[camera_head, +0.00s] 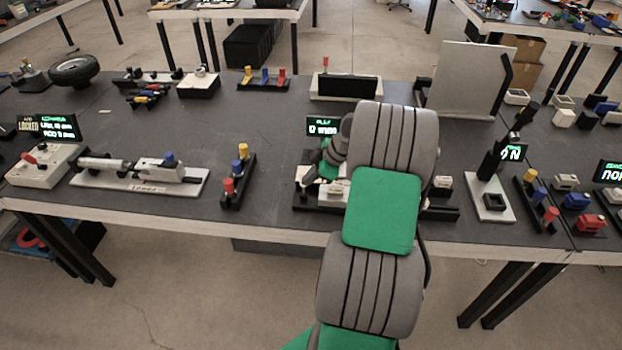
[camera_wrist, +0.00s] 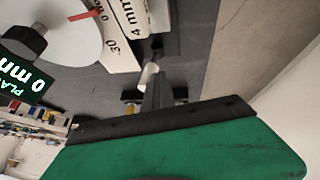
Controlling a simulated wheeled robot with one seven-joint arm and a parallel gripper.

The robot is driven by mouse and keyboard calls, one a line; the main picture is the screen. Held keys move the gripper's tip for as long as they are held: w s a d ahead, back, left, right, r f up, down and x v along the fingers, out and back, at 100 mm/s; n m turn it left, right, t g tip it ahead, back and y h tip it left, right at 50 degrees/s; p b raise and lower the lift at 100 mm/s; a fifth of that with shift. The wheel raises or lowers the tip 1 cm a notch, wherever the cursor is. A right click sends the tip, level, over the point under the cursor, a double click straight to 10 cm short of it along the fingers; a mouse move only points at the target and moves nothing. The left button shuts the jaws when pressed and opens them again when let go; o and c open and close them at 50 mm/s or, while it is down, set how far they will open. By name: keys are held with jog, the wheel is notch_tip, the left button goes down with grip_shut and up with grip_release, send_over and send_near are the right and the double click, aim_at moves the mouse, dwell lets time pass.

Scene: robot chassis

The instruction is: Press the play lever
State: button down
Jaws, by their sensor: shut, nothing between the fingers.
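My gripper (camera_wrist: 157,70) is shut and empty in the wrist view, its grey fingers reaching up the picture from the dark bar. A short pale rod (camera_wrist: 148,76) with a dark end is right beside the fingertips; it may be the play lever, and I cannot tell whether they touch. A white disc (camera_wrist: 62,38) with a red mark and a black hexagonal hub is to the left. The play display (camera_wrist: 24,82) reads 0 mm; it also shows in the head view (camera_head: 322,125). There, my arm hides most of this device and the fingertips.
A white scale plate (camera_wrist: 120,30) lies beside the disc. In the head view, a rack with red and yellow knobs (camera_head: 238,180) stands left of my arm, and a black post on a white base (camera_head: 490,200) stands right.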

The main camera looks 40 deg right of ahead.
jog(key=s+a+b+v, duration=0.1)
jog(key=s+v, duration=0.1)
jog(key=v, duration=0.9)
jog(key=shift+s+a+b, duration=0.2)
jog(key=shift+s+b, duration=0.1)
jog(key=shift+s, duration=0.05)
jog(key=shift+f, duration=0.1)
jog(key=s+a+f+m+g+h, duration=0.1)
jog(key=s+f+m+g, duration=0.1)
jog(key=s+f+m, duration=0.55)
jog(key=s+a+f+m+g, duration=0.2)
jog(key=s+m, duration=0.3)
jog(key=m, duration=0.5)
jog(key=w+a+r+n+t+h, duration=0.1)
jog(key=a+r+n, duration=0.3)
jog(key=a, duration=0.9)
jog(key=w+a+r+n+t+h, duration=0.1)
jog(key=a+r+n, duration=0.2)
jog(key=a, duration=0.9)
notch_tip(320, 180, up, 2)
jog(key=shift+w+a+r+n, duration=0.15)
jog(key=shift+a+n, duration=0.2)
